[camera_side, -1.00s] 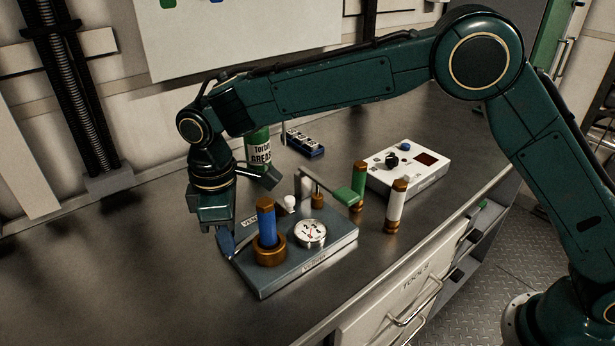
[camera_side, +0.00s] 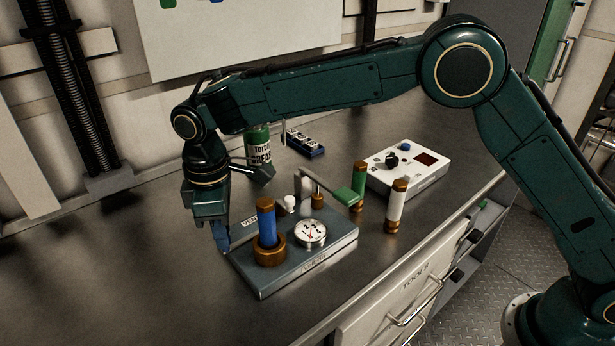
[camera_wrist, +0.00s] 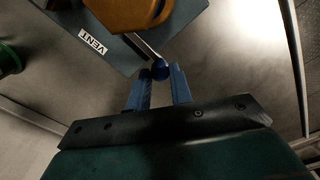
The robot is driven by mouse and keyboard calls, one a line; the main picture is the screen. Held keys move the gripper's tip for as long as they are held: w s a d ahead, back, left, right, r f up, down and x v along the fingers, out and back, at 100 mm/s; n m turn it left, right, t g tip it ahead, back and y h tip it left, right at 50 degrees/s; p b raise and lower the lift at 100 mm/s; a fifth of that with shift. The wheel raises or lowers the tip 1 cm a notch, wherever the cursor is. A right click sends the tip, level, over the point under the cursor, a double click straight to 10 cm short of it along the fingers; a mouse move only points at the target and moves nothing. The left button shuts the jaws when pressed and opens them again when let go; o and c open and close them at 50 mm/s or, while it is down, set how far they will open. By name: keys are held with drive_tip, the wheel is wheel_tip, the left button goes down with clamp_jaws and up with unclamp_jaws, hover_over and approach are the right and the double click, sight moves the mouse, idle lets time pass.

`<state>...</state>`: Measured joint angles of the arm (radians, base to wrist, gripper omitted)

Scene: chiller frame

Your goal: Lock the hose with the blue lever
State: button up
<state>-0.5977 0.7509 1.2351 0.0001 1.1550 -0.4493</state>
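The blue hose (camera_side: 266,222) stands upright in a brass collar (camera_side: 269,252) on the grey base plate (camera_side: 290,275). In the wrist view a metal lever (camera_wrist: 141,46) runs out from the brass collar (camera_wrist: 128,12) and ends in a blue ball knob (camera_wrist: 160,70). My gripper (camera_wrist: 160,75) is open, its two blue fingers apart, with the knob at the fingertips between them. Whether a finger touches the knob is unclear. In the side view my gripper (camera_side: 223,246) points down at the plate's left edge, and the lever is mostly hidden.
On the plate are a round gauge (camera_side: 311,233) and a green-handled lever (camera_side: 343,197). A green hose (camera_side: 358,182) and a white hose (camera_side: 395,207) stand to the right. A grease can (camera_side: 259,150) and a white control box (camera_side: 410,170) are behind. The left table is clear.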

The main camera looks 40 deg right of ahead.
drive_tip(key=shift+o, duration=1.4)
drive_tip(key=shift+r, duration=4)
